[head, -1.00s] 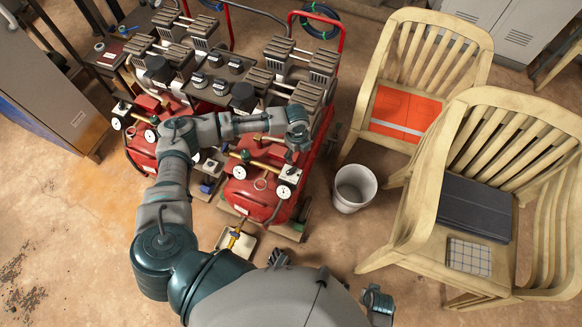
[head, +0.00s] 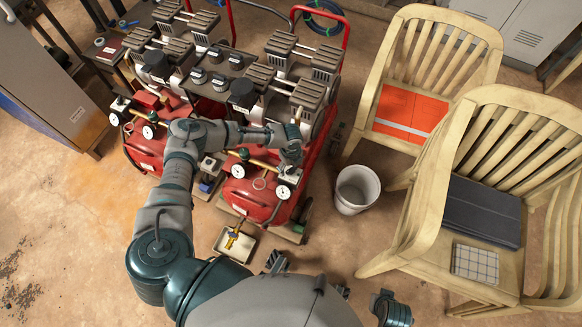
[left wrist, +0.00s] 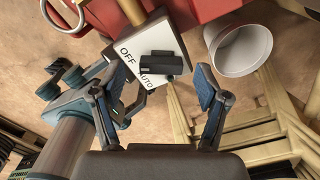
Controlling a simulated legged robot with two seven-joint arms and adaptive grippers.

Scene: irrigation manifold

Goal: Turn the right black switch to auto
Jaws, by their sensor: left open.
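The right black switch (left wrist: 156,65) sits on a white box face (left wrist: 136,52) marked OFF and AUTO in the left wrist view. The switch is a dark bar lying across the plate, beside the AUTO lettering. In the head view the switch box (head: 288,174) is on the front of the right red compressor, partly covered by my left gripper (head: 291,152). In the left wrist view my left gripper (left wrist: 161,92) is open and empty, with one finger on each side of the switch's line. I see no contact with the switch.
The right red compressor tank (head: 250,198) has gauges and brass fittings near the gripper. A white bucket (head: 356,190) stands right of it, also in the wrist view (left wrist: 240,47). Wooden chairs (head: 425,95) stand farther right. A small tray (head: 234,246) lies in front.

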